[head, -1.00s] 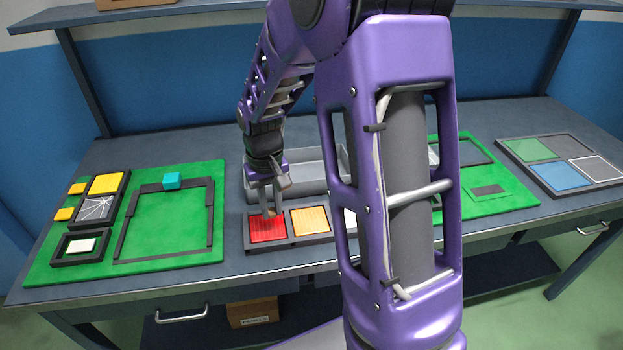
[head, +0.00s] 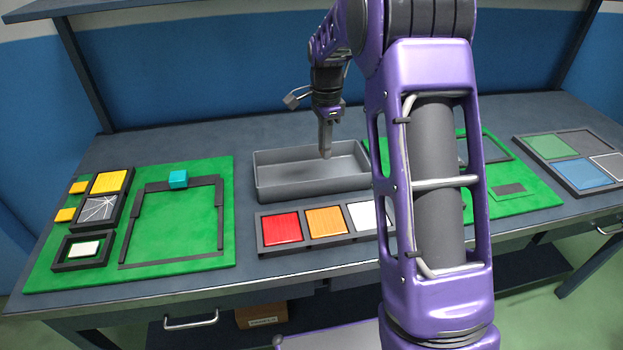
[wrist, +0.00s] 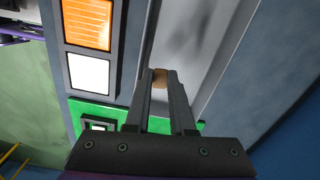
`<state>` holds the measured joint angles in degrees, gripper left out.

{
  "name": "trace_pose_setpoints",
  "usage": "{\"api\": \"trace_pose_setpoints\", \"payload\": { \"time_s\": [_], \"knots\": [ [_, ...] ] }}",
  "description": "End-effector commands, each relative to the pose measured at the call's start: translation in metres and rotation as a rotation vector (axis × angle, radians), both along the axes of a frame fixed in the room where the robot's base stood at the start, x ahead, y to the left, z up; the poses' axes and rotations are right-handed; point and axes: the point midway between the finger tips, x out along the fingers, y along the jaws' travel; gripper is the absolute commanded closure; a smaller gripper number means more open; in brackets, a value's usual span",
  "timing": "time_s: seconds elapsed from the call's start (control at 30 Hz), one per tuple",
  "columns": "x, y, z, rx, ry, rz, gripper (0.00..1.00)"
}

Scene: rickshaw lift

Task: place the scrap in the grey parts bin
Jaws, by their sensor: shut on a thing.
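The scrap (wrist: 160,77) is a small tan-brown piece between my fingertips in the wrist view. My gripper (wrist: 160,84) is shut on it.
In front of the bin is a dark tray with red (head: 283,228), orange (head: 325,221) and white (head: 364,215) tiles. A green mat (head: 170,235) with frames and a teal block (head: 178,179) lies left. Another green mat (head: 540,192) and a tile tray (head: 575,160) lie right.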

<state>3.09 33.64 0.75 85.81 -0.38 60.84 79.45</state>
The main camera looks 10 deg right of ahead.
Motion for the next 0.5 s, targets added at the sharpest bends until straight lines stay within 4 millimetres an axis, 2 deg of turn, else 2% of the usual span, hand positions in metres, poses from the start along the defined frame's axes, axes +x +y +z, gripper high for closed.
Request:
{"api": "trace_pose_setpoints", "payload": {
  "time_s": [0.17, 0.4, 0.5],
  "knots": [
    [0.009, -0.001, -0.001, -0.002, 0.002, -0.122, 1.00],
    [0.009, -0.002, -0.043, -0.001, 0.004, -0.138, 1.00],
    [0.009, -0.002, -0.055, -0.002, 0.003, -0.137, 1.00]
  ]
}}
